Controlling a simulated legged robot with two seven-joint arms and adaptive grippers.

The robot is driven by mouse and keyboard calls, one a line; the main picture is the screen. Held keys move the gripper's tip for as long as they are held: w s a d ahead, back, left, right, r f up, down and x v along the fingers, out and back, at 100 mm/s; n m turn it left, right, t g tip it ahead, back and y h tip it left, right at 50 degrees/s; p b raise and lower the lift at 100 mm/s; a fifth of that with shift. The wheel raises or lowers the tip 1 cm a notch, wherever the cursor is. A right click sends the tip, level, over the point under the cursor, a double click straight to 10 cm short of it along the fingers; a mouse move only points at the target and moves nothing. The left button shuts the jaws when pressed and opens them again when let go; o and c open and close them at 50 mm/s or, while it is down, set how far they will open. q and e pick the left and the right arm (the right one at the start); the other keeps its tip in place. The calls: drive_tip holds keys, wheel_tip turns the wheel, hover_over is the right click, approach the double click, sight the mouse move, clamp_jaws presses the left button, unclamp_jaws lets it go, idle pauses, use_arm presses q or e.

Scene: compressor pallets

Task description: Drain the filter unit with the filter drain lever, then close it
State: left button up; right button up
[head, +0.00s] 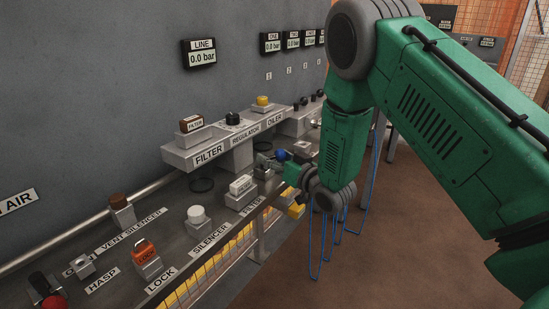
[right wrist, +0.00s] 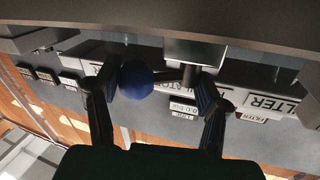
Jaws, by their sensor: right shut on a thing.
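The filter unit (head: 208,153) is a grey block labelled FILTER, under a brown-topped piece on the rail. A blue ball knob (head: 281,155) shows just below and right of the REGULATOR block; in the right wrist view it is the blue ball (right wrist: 136,79) on a dark rod, which I take as the filter drain lever. My right gripper (head: 272,166) is at this knob, partly hidden by its own wrist. In the right wrist view its fingers (right wrist: 158,84) stand on either side of the ball and rod, shut on the lever. My left gripper is not in view.
The bench front carries a white FILTER part (head: 241,186), a white silencer knob (head: 197,215), an orange lock (head: 144,250) and a brown vent silencer (head: 121,207). The line gauge (head: 202,53) reads 0.0 bar.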

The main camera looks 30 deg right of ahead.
drive_tip(key=n+y, duration=0.1)
drive_tip(key=n+g+y+p, duration=0.1)
drive_tip(key=y, duration=0.1)
drive_tip(key=w+d+n+y, duration=0.1)
drive_tip(key=y, duration=0.1)
drive_tip(key=shift+r, duration=0.1)
drive_tip(key=shift+w+a+n+g+y+p, duration=0.1)
drive_tip(key=shift+w+n+g+y+p, duration=0.05)
drive_tip(key=shift+n+g+y, duration=0.4)
drive_tip(key=shift+w+n+g+y+p, duration=0.15)
drive_tip(key=shift+n+g+y, duration=0.2)
drive_tip(key=shift+n+y, duration=0.4)
drive_tip(key=o, duration=1)
drive_tip(key=shift+d+f, duration=0.2)
drive_tip(key=shift+f, duration=0.05)
